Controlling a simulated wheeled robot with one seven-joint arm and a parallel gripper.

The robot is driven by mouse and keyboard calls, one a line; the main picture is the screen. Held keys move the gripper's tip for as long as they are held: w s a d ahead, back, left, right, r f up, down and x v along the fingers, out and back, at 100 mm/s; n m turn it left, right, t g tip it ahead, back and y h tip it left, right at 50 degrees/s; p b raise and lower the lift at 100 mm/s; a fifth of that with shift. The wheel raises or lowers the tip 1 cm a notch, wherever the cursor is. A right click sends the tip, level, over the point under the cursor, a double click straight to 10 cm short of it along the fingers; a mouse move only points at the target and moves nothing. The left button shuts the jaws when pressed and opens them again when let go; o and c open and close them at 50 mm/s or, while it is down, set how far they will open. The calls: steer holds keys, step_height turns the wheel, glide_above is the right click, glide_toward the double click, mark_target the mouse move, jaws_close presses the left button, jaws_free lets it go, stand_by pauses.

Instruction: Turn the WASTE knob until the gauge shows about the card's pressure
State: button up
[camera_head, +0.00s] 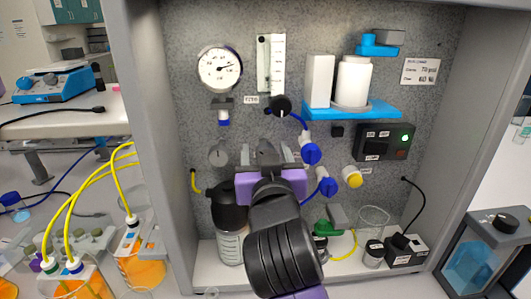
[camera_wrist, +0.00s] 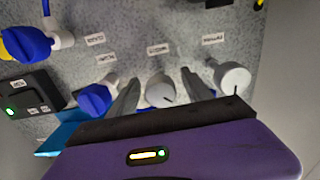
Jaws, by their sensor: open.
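My gripper (camera_head: 268,154) is open in front of the panel's middle. In the wrist view its two fingers (camera_wrist: 160,97) stand on either side of a pale round knob (camera_wrist: 159,91) with a dark pointer mark. I cannot tell whether they touch it. A second pale knob (camera_wrist: 233,77) is to the right of the fingers; it shows left of my gripper in the head view (camera_head: 218,154). The knob labels are too blurred to read, so I cannot tell which is WASTE. The gauge (camera_head: 220,68) has its needle pointing right and slightly up. The card (camera_head: 420,70) is too small to read surely.
A blue valve handle (camera_wrist: 95,99) is close left of the fingers in the wrist view. A flowmeter (camera_head: 271,63), a blue shelf (camera_head: 390,108) with white containers and a black switch box (camera_head: 384,141) are on the panel. A dark-capped bottle (camera_head: 230,245) stands below.

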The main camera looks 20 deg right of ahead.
jaws_close()
steer(key=shift+r+n+p, duration=0.2)
steer(key=shift+n+p, duration=0.9)
steer(key=shift+n, duration=0.1)
steer(key=shift+f+n+p, duration=0.1)
steer(key=shift+n+p, duration=0.4)
steer(key=shift+n, duration=0.6)
jaws_free()
